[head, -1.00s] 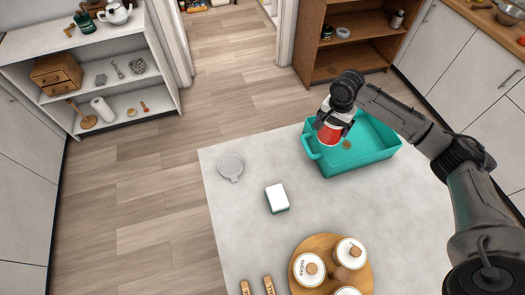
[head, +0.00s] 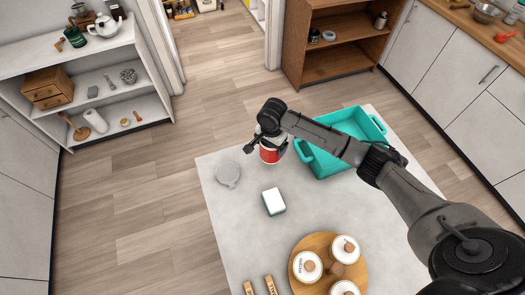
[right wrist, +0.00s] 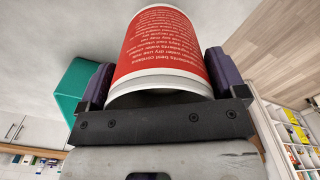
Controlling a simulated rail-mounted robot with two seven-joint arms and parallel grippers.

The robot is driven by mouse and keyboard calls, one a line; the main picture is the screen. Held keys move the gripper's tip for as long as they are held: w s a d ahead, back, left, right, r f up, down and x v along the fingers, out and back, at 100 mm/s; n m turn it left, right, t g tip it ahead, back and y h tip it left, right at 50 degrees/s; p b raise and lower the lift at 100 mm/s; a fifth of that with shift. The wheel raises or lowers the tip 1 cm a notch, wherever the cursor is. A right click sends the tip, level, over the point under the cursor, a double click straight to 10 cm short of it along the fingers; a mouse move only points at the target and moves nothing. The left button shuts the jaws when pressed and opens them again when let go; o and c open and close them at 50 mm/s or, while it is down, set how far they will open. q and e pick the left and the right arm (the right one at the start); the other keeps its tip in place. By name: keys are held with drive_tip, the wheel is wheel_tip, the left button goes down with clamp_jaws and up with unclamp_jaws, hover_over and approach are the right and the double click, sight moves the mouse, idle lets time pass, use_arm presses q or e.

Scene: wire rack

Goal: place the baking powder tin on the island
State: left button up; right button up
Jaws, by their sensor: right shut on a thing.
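The baking powder tin (head: 269,154) is red and white. My right gripper (head: 270,145) is shut on it and holds it over the far part of the grey-white island (head: 235,235), left of the teal tub. In the right wrist view the tin (right wrist: 165,48) sits between the two fingers of my right gripper (right wrist: 165,85), with printed text on its red side. I cannot tell whether its base touches the island. My left gripper is not in view.
The teal tub (head: 318,162) stands at the island's far right. A grey round lid-like item (head: 228,174) lies left of the tin. A white and green sponge (head: 274,201) lies nearer. A round wooden tray (head: 326,270) holds lidded jars. Island between them is bare.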

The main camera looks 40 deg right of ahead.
drive_tip(key=w+f, duration=0.1)
drive_tip(key=w+a, duration=0.1)
drive_tip(key=shift+w+a+f, duration=0.2)
drive_tip(key=shift+w+f, duration=0.15)
drive_tip(key=shift+f, duration=2.05)
drive_tip(key=shift+f, duration=0.1)
drive_tip(key=o, duration=0.8)
drive_tip(key=shift+c, duration=0.2)
wheel_tip(320, 180, up, 12)
